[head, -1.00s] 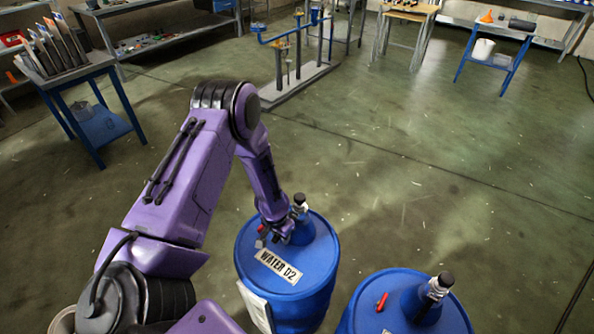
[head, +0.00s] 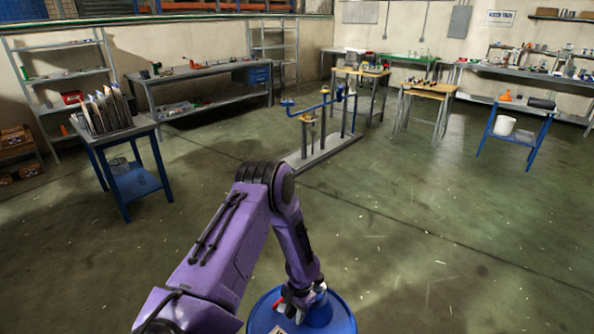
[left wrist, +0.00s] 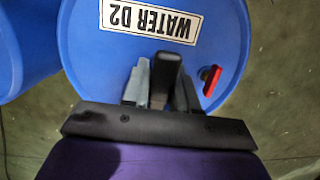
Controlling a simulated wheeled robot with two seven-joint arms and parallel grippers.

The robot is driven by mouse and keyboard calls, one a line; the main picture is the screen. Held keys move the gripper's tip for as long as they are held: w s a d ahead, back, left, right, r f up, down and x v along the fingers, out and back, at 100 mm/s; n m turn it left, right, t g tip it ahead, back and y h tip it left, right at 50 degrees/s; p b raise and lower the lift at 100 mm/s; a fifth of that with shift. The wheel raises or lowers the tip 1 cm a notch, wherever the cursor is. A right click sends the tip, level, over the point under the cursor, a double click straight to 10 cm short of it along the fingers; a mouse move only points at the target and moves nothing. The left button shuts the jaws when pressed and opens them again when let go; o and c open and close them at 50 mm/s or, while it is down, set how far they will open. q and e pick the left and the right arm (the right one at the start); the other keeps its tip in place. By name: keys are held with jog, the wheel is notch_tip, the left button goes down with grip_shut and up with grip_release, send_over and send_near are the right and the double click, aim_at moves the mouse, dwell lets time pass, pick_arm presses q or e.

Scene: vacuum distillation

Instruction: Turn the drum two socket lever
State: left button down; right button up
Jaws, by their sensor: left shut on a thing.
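The blue drum labelled WATER D2 (left wrist: 215,60) fills much of the left wrist view. Its blue lid (head: 345,318) is at the bottom of the head view, cut off by the edge. My left gripper (left wrist: 160,80) is over the lid, its grey fingers shut on a dark upright bar (left wrist: 166,72), which looks like the socket lever. In the head view the left gripper (head: 297,300) hides most of the socket. A red piece (left wrist: 211,80) sits on the lid to the right of the fingers, apart from them. My right gripper is not in view.
Another blue drum (left wrist: 20,45) stands close by in the left wrist view. A blue side table (head: 130,170) is at the left, and a metal pipe stand (head: 325,150) is beyond the arm. The floor to the right is clear.

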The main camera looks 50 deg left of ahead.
pick_arm(q)
jog(key=c, duration=1)
grip_release()
jog(key=shift+o, duration=0.2)
jog(key=r, duration=0.3)
jog(key=w+r, duration=0.1)
jog(key=r, duration=0.6)
jog(key=shift+w+a+r+b, duration=0.1)
jog(key=shift+w+r+b, duration=0.15)
jog(key=shift+w+b, duration=0.05)
